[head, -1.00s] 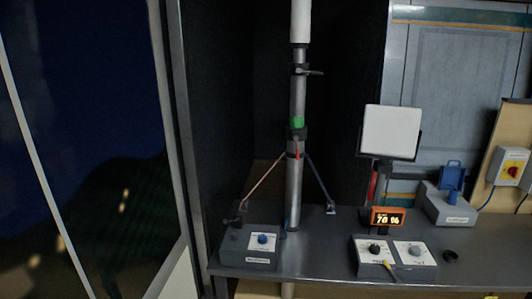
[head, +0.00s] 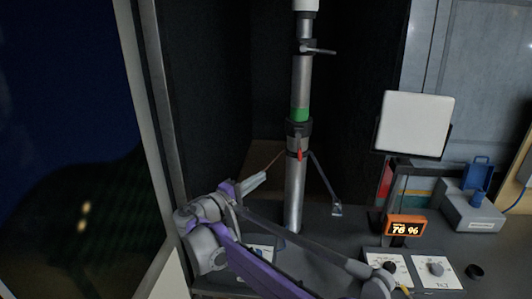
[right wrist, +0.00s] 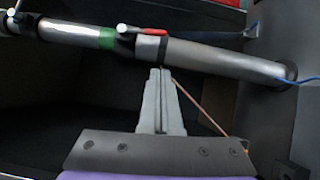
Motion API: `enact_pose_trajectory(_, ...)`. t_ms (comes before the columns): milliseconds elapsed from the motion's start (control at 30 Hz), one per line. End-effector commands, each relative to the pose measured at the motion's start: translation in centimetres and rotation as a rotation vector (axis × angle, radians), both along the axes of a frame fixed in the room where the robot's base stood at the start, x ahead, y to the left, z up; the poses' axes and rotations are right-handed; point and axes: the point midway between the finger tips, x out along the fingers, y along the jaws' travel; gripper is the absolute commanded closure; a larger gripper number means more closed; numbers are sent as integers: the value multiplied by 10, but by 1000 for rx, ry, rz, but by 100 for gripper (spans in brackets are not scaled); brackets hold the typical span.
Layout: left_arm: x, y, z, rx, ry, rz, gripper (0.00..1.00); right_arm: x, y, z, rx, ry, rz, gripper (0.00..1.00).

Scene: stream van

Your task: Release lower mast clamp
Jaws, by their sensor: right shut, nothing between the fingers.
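The mast (head: 295,195) stands upright, a silver tube with a green band (head: 300,114). Its lower clamp (head: 298,130) is a dark collar just below the green band, with a red lever (head: 299,154) hanging down along the tube. My right gripper (head: 262,177) is left of the mast, below the clamp. In the wrist view my right gripper (right wrist: 160,74) has its fingers together and empty, pointing at the tube by the collar. My left gripper is out of view.
An upper clamp with a grey lever (head: 320,51) sits higher on the mast. A brace strut (head: 325,182) runs to the bench. A white panel (head: 415,123), an orange display (head: 405,225) and a knob box (head: 438,272) stand to the right. My arm hides part of a left-hand box.

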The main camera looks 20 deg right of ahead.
Motion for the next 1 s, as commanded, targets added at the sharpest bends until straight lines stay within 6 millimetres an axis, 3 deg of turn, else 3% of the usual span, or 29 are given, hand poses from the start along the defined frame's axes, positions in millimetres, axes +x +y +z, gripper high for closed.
enact_pose_trajectory(567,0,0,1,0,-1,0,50,9,-1,6,-36,-11,-1,100)
enact_pose_trajectory(767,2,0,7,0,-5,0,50,21,-30,9,-36,-12,-5,100)
enact_pose_trajectory(1000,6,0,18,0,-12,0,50,43,-77,13,-36,-12,-5,100)
